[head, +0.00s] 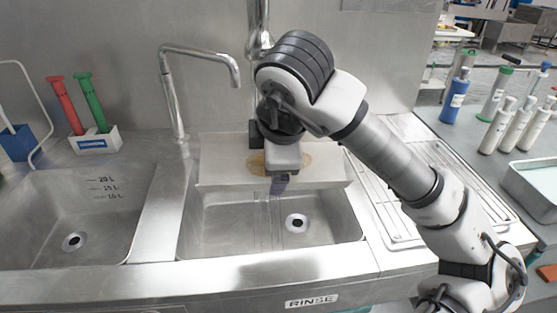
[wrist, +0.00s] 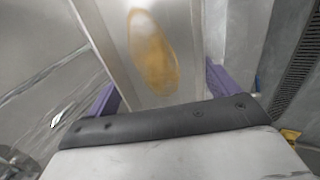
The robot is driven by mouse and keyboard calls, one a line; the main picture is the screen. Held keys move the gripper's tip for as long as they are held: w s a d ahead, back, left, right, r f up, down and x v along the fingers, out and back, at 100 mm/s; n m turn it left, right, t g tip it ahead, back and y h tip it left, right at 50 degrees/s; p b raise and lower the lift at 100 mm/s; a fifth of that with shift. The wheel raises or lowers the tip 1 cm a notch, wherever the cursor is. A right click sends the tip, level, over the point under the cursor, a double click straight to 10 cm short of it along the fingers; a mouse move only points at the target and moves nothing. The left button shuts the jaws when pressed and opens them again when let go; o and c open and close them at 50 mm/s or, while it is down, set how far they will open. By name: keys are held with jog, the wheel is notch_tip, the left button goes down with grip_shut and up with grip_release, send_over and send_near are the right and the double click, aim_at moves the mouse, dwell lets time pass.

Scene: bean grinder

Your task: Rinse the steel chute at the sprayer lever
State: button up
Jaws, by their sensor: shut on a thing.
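The steel chute (head: 222,172) is a wide, pale metal piece held over the rinse basin (head: 335,225), in front of the back wall. A yellow-brown stain (wrist: 153,55) marks its surface, and it also shows on both sides of my wrist in the head view. My gripper (head: 280,185) is shut on the chute; in the wrist view, purple fingers flank its pale body (wrist: 190,40). Faint vertical streaks hang below the chute in the basin; I cannot tell whether they are water. A vertical steel pipe (head: 259,20) stands behind my wrist; no sprayer lever is clearly visible.
A bent faucet (head: 200,52) rises left of the chute. The left basin (head: 75,205) is empty. A white holder (head: 94,141) with red and green tools stands behind it. A wire drying rack (head: 395,215) and bottles (head: 495,125) are to the right.

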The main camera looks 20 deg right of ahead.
jog(key=w, duration=0.4)
jog(key=w+d+f+p, duration=0.1)
jog(key=shift+w, duration=0.4)
jog(key=shift+w+d+f+b, duration=0.15)
jog(key=shift+w+b, duration=0.15)
jog(key=shift+w, duration=0.35)
jog(key=shift+w+d+f+b, duration=0.1)
jog(key=shift+w+f+b, duration=0.15)
jog(key=shift+w, duration=0.35)
jog(key=shift+w+d+f+b, duration=0.15)
jog(key=shift+w+b, duration=0.2)
jog(key=shift+w, duration=0.3)
jog(key=shift+r, duration=0.1)
jog(key=shift+d, duration=0.1)
jog(key=shift+s+d+b, duration=0.15)
jog(key=shift+d+b, duration=0.2)
jog(key=shift+d, duration=0.15)
jog(key=shift+a, duration=0.1)
jog(key=shift+a+b, duration=0.35)
jog(key=shift+a, duration=0.2)
jog(key=shift+d, duration=0.15)
